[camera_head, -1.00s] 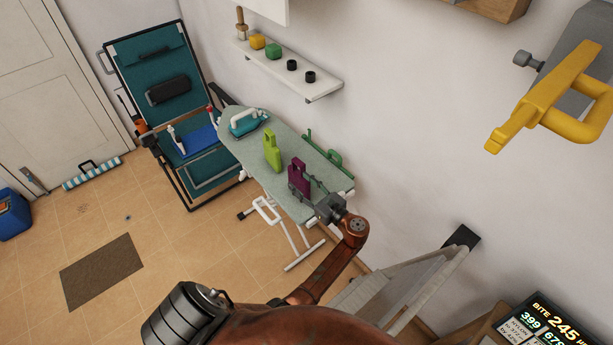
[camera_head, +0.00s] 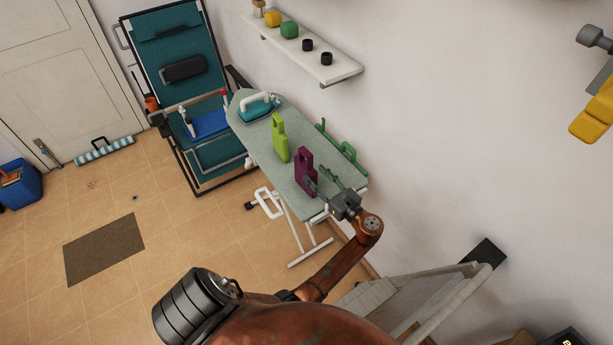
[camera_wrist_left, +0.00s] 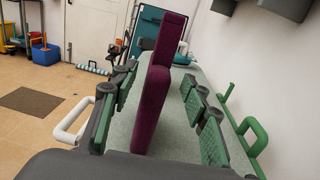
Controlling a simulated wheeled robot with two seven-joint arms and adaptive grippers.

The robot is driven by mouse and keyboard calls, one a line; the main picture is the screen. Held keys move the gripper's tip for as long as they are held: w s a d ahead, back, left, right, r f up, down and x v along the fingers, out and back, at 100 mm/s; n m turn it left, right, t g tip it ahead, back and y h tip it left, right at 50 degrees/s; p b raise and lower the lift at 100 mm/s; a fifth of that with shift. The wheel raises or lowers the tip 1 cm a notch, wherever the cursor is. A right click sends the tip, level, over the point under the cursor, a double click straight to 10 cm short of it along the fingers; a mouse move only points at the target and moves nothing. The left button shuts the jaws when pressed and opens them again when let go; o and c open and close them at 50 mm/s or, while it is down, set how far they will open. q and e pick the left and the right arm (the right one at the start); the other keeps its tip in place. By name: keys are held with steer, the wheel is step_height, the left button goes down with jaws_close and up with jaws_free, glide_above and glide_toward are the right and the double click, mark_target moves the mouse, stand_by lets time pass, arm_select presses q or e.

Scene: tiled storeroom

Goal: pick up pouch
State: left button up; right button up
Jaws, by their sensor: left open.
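A purple upright item with a handle loop at its top, seemingly the pouch (camera_head: 305,172), stands on the ironing board (camera_head: 257,140) near its close end. In the left wrist view the purple pouch (camera_wrist_left: 157,100) rises between the two green-padded fingers, with a gap on each side. My left gripper (camera_head: 321,184) is open, with its fingers at the pouch from the close side. A similar lime-green item (camera_head: 279,145) stands farther along the board. My right gripper is in neither view.
A teal iron (camera_head: 258,108) lies at the board's far end. A green rail (camera_head: 343,155) runs along the wall side. A teal folding chair (camera_head: 175,50) stands behind. A wall shelf (camera_head: 325,65) hangs above. The tiled floor at left is mostly clear.

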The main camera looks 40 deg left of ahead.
mark_target(311, 169)
arm_select(q)
steer(key=x, duration=0.4)
steer(key=r+x, duration=0.1)
steer(key=x, duration=0.1)
steer(key=shift+a, duration=0.25)
steer(key=shift+d, duration=0.1)
steer(key=shift+c, duration=0.6)
jaws_close()
